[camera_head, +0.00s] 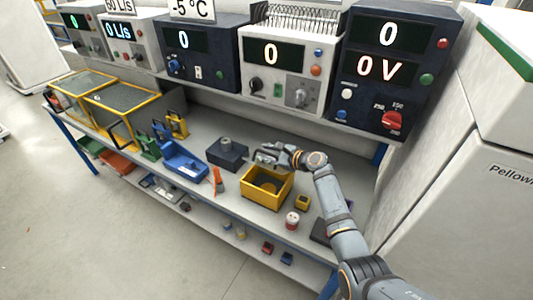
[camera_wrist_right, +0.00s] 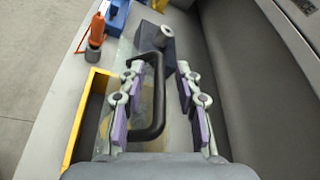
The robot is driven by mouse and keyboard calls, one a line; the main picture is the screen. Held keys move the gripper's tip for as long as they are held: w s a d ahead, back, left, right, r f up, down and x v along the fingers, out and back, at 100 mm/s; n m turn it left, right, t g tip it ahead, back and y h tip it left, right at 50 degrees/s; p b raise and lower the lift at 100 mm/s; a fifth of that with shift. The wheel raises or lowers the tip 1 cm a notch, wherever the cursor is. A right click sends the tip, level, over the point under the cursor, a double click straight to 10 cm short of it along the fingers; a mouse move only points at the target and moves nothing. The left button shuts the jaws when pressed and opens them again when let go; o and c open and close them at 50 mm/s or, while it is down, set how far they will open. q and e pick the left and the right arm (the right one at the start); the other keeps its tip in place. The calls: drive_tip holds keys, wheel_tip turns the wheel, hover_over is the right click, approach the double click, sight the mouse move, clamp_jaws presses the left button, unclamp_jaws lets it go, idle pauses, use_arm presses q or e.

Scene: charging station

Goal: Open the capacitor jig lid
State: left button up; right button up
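The capacitor jig looks like a yellow box (camera_head: 262,201) on the bench in the head view. Its yellow edge (camera_wrist_right: 85,122) also shows at the left in the right wrist view. A black bar handle (camera_wrist_right: 159,98) stands over a clear, greenish pane (camera_wrist_right: 178,132), which seems to be the lid. I cannot tell the lid's angle. My right gripper (camera_head: 266,156) is at the box's far edge. My left gripper is not in view.
A dark block with a grey knob (camera_head: 228,153) stands behind the box. Instruments (camera_head: 285,66) overhang the bench's back.

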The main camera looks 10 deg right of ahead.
drive_tip(key=v, duration=1.2)
drive_tip(key=shift+c, duration=0.4)
